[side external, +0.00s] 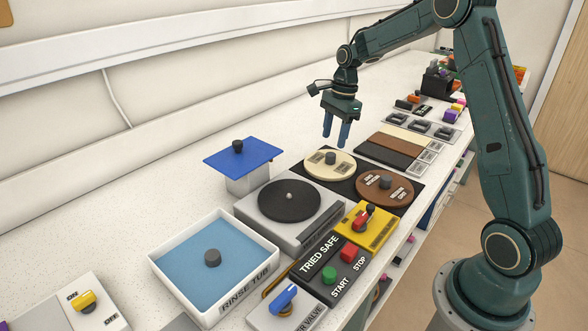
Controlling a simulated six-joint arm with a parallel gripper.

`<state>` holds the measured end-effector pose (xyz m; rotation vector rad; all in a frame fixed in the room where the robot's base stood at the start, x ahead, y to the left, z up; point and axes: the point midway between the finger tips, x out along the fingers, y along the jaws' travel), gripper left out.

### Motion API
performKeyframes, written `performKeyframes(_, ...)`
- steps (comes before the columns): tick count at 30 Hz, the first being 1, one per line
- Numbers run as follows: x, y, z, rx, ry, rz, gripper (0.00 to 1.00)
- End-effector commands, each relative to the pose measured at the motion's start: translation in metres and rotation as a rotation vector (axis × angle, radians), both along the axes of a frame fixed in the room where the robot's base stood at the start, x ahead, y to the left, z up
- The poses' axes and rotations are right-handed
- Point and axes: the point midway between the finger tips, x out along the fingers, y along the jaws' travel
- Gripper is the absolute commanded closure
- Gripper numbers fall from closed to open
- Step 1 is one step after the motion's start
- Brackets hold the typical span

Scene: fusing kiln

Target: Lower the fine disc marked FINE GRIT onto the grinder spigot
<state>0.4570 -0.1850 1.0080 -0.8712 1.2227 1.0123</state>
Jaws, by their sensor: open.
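Two discs lie on a black mat (350,188): a cream disc (341,173) and a brown disc (384,201), each with a dark knob in the middle. Their labels are too small to read, so I cannot tell which is marked FINE GRIT. The grinder (262,222) is a light grey box with a round dark plate (284,210) on top. Its small pale spigot (289,196) stands bare at the plate's centre. My gripper (335,141) is open and empty, pointing down above the cream disc, apart from it.
A blue square lid (255,155) with a knob sits on a pale box behind the grinder. A rinse tub (230,244) stands in front-left. A yellow switch box (366,229) and a START/STOP panel (331,265) line the front edge. Coloured slabs (398,145) lie beyond the discs.

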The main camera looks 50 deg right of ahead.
Motion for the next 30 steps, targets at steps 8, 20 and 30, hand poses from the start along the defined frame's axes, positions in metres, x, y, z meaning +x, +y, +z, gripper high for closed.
performKeyframes(8,0.000,0.003,-0.023,0.002,0.002,0.000,0.49)
performKeyframes(20,0.001,0.006,-0.051,0.000,0.001,0.001,0.49)
performKeyframes(30,0.001,0.006,-0.051,0.000,0.000,0.000,0.49)
